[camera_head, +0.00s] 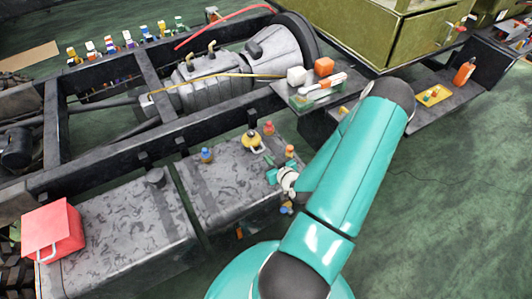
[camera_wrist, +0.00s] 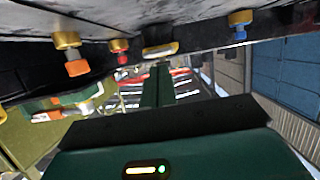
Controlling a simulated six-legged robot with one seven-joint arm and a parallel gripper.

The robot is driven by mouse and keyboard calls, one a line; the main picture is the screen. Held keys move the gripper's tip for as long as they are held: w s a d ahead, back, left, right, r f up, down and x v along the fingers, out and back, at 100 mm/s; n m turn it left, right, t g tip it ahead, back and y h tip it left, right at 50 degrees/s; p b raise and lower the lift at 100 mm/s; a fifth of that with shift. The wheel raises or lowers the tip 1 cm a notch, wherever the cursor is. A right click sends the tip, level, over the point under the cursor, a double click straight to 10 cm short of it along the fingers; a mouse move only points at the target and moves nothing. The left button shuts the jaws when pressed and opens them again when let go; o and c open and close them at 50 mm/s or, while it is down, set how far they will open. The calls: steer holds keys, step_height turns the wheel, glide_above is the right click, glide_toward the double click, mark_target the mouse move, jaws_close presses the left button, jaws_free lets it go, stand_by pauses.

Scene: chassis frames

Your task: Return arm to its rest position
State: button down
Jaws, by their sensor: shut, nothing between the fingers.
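My teal arm reaches across the middle of the head view. My gripper (camera_head: 284,178) is small there and partly hidden, beside the grey chassis tank (camera_head: 225,185). In the wrist view my gripper (camera_wrist: 158,85) shows as two dark green fingers lying together, with nothing between them. On the tank stand a blue cap (camera_head: 206,155), a yellow fitting (camera_head: 252,142), a red cap (camera_head: 269,128) and an orange cap (camera_head: 290,151). The wrist view shows the orange cap (camera_wrist: 77,67), red cap (camera_wrist: 120,52) and blue cap (camera_wrist: 240,30) near the fingers, apart from them.
A red box (camera_head: 52,230) stands on the left tank. Another shelf (camera_head: 440,112) bears an orange bottle (camera_head: 464,71). The green floor (camera_head: 450,210) at right is clear.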

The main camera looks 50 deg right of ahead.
steer(key=s+f, duration=0.1)
steer(key=s, duration=0.1)
steer(key=s+a+f, duration=0.1)
steer(key=s, duration=0.1)
steer(key=shift+a+f, duration=0.15)
steer(key=shift+f, duration=0.25)
